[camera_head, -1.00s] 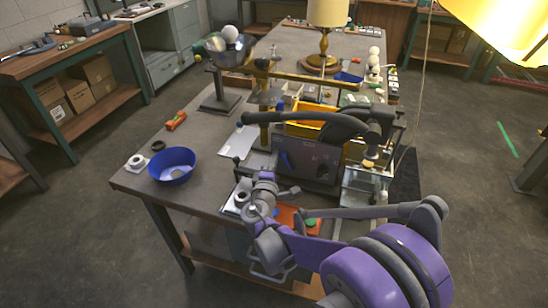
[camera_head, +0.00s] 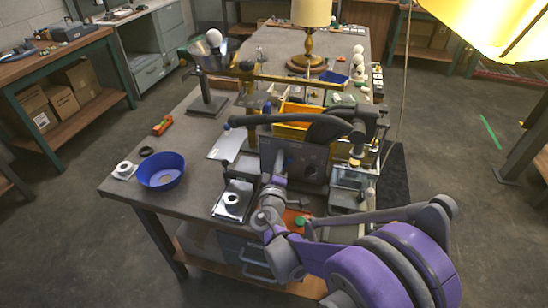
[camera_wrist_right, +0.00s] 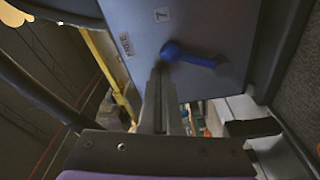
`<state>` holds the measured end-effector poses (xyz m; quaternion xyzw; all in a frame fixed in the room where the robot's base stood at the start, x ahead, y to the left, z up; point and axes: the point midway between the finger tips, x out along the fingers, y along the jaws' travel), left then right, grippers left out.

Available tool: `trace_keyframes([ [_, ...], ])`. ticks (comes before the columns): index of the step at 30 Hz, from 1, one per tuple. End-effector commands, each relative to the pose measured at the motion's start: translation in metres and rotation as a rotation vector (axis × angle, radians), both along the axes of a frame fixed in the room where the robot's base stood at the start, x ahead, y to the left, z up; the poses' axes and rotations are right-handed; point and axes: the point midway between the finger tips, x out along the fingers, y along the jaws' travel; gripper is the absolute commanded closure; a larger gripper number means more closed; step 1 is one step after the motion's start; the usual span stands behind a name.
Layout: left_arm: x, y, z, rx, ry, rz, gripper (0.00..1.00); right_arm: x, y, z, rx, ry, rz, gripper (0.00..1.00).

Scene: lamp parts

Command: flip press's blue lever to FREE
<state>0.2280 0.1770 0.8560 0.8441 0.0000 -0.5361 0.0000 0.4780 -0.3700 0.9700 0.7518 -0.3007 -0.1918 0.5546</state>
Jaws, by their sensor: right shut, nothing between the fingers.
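The press (camera_head: 308,160) is a dark grey box on the near part of the workbench. Its blue lever (camera_wrist_right: 195,56) shows in the right wrist view on the grey front panel, with its rounded end at left and its arm pointing right. A FREE label (camera_wrist_right: 126,44) sits left of the lever, and a second small label (camera_wrist_right: 162,15) sits above. My right gripper (camera_wrist_right: 158,72) is shut and empty, its tips close to the lever's rounded end; I cannot tell whether they touch. My left gripper is not in view.
A blue bowl (camera_head: 161,171) and a white ring part (camera_head: 124,169) lie at the bench's left. A metal plate with a white part (camera_head: 232,200) is left of my gripper. A yellow bin (camera_head: 292,128) stands behind the press. A long dark bar crosses above it.

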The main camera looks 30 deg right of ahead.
Motion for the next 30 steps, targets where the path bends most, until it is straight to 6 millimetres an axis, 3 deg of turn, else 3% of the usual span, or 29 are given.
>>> trace_keyframes([
  [30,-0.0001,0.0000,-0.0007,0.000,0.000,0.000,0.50,-0.0100,-0.0083,-0.0021,-0.002,0.003,0.000,1.00],
])
